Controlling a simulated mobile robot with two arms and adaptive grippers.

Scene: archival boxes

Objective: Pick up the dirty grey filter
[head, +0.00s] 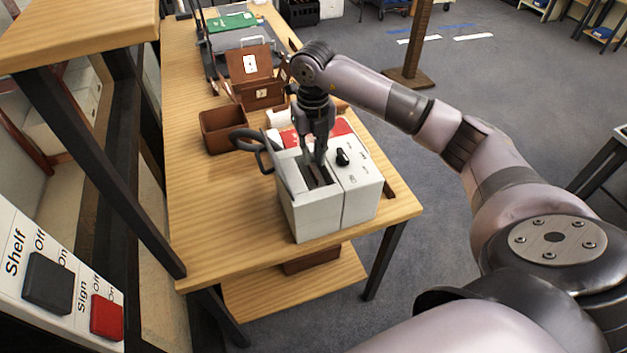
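A white box-shaped machine (361,187) stands on the near end of the wooden table. It has a black knob (342,157) on top and a dark open slot (316,178) in its left half. My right gripper (316,160) points straight down, its fingertips at the slot. The gap between the fingers is too small to read. I cannot make out the dirty grey filter; the slot's inside is dark and partly hidden by my fingers. My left gripper is out of view.
A raised panel (283,174) with a dark loop handle (252,143) stands at the machine's left. Behind are an open brown bin (222,129) and a brown box (257,92). The table's left middle (205,205) is clear. A switch panel (62,283) is at lower left.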

